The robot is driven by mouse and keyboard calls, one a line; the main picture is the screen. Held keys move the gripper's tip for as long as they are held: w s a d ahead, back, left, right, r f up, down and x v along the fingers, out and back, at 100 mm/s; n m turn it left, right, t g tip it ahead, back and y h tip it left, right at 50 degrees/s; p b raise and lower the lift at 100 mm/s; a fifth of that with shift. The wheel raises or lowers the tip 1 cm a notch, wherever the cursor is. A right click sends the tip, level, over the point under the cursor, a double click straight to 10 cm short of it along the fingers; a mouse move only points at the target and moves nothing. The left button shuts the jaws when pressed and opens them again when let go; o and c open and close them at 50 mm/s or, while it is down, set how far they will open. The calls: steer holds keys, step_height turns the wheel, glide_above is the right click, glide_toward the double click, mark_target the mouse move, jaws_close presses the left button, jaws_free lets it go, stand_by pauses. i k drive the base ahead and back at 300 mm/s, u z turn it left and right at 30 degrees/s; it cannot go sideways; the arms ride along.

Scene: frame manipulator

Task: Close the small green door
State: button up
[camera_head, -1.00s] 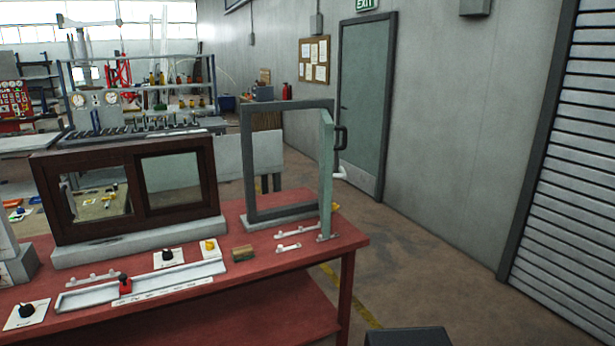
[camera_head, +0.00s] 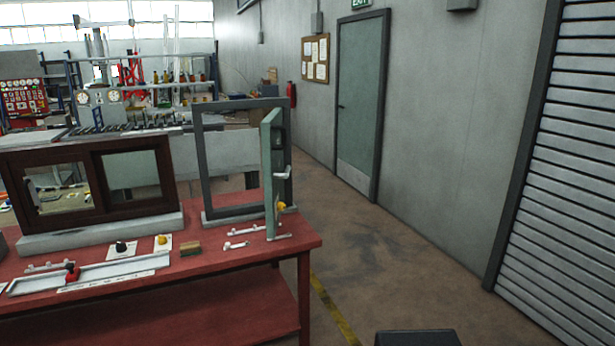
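The small green door (camera_head: 270,178) stands open on the red table. It is upright and sticks out toward me from the right side of its grey upright frame (camera_head: 200,165). The frame's opening is empty.
The red table (camera_head: 230,265) also carries a brown sliding-window frame (camera_head: 85,221) and a long pale rail (camera_head: 110,273). Open floor (camera_head: 390,265) lies right of the table. A grey-green wall door (camera_head: 361,105) and a roller shutter (camera_head: 565,190) stand beyond.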

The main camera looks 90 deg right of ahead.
mark_target(273, 133)
steer(key=u, duration=0.05)
steer(key=k, duration=1.4)
steer(key=z, duration=2.25)
steer(key=i, duration=1)
steer(key=u, duration=1.05)
steer(key=i, duration=0.45)
steer(key=u, duration=0.25)
